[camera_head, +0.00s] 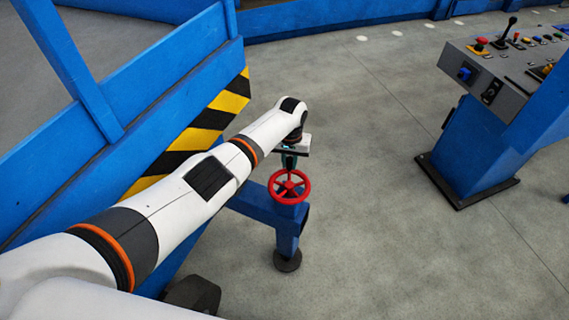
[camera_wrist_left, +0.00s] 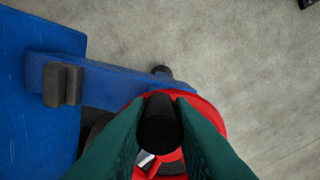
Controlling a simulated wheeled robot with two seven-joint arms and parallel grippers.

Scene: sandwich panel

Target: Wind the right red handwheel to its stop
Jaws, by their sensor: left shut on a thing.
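The red handwheel (camera_head: 289,187) sits on top of a blue post at the end of a blue arm, near the middle of the head view. In the left wrist view part of its red rim (camera_wrist_left: 209,110) shows behind my fingers. My left gripper (camera_head: 289,161) is at the wheel's far side. In the left wrist view its teal fingers are shut on the wheel's black handle (camera_wrist_left: 159,125), which stands between them. The fingers and handle hide much of the wheel. My right gripper is not in view.
A blue frame (camera_head: 160,75) with a yellow and black striped panel (camera_head: 205,125) stands left of the wheel, beneath my left arm. A blue console (camera_head: 480,145) with knobs and a lever stands at the right. The grey floor (camera_head: 385,210) between is clear.

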